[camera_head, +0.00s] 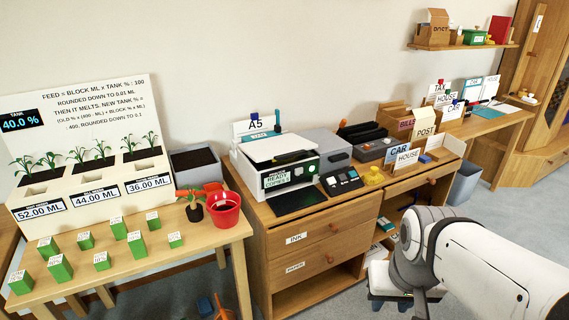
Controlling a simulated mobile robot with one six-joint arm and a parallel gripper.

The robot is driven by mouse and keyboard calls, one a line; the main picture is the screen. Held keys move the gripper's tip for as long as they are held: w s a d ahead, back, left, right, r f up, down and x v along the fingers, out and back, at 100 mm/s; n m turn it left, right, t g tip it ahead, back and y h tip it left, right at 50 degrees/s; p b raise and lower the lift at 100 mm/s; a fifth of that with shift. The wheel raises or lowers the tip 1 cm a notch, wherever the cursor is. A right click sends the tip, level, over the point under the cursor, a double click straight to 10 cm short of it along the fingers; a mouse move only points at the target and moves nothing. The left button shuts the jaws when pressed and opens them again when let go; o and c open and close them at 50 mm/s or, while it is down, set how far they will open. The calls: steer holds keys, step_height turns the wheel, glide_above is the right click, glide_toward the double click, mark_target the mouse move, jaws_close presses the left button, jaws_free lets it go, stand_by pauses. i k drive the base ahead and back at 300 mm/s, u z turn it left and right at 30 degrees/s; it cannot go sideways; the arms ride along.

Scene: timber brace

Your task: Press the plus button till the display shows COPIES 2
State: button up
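The white printer (257,158) stands on the wooden cabinet, with an A5 sign at its back. Its front display (276,179) reads READY and COPIES; the number after COPIES is too small to read. Small buttons seem to sit on the dark front panel right of the display, but I cannot make out which is plus. My white arm reaches in from the lower right. My gripper (388,299) hangs low in front of the cabinet, well below and right of the printer and apart from it. Its fingers are mostly hidden, so its opening is unclear.
A dark device (341,181) and a yellow object (373,176) lie right of the printer. Beyond are letter signs and boxes. The cabinet has drawers (318,239) marked INK and PAPER. At left, a table (150,259) holds green blocks and a red pot (224,209).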

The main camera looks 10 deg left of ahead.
mark_target(331, 180)
steer(key=u, duration=0.55)
steer(key=i, duration=1)
